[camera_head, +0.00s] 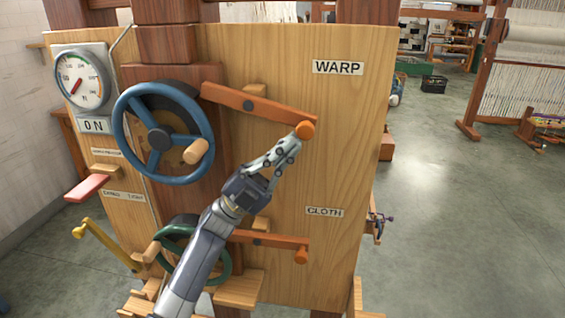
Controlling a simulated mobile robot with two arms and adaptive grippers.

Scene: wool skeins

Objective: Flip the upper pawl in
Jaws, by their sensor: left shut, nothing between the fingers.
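The upper pawl (262,106) is an orange wooden bar beside the WARP label (338,67). It slopes down to the right from near the blue handwheel (163,133), and a round orange knob (305,129) sits at its right end. My left gripper (292,143) is shut and empty, its fingertips at or just below that knob; I cannot tell if they touch it. My left arm crosses in front of the lower part of the panel. My right gripper is not in view.
The lower orange pawl (280,241) lies under the CLOTH label (325,211), beside a green handwheel (171,236) partly behind my arm. A dial (82,80), a pink lever (88,188) and a yellow lever (103,243) are at left. Open floor (440,190) lies right of the panel.

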